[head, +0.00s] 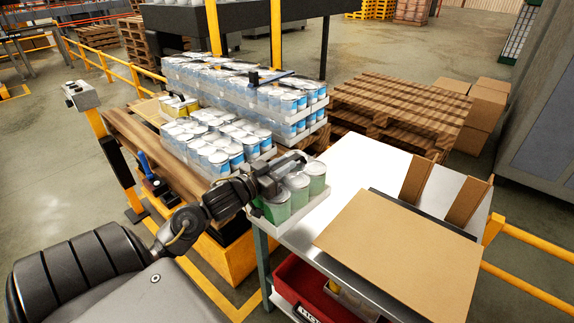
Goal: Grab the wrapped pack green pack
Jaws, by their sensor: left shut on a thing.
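The wrapped green pack (298,190) is a small tray of green cans with pale lids under clear wrap. It is at the left end of the white-topped table, in the middle of the head view. My left gripper (279,170) is at the pack's far left side, shut on it. The fingers partly cover the pack's back cans. I cannot tell whether the tray's underside touches the table. My right gripper is not in view.
Blue wrapped can packs (216,140) are stacked on a wooden pallet behind. The white table (365,165) is clear in its middle. An open cardboard box (400,255) lies at its right. A red bin (305,287) is below. Yellow rails (527,287) stand around.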

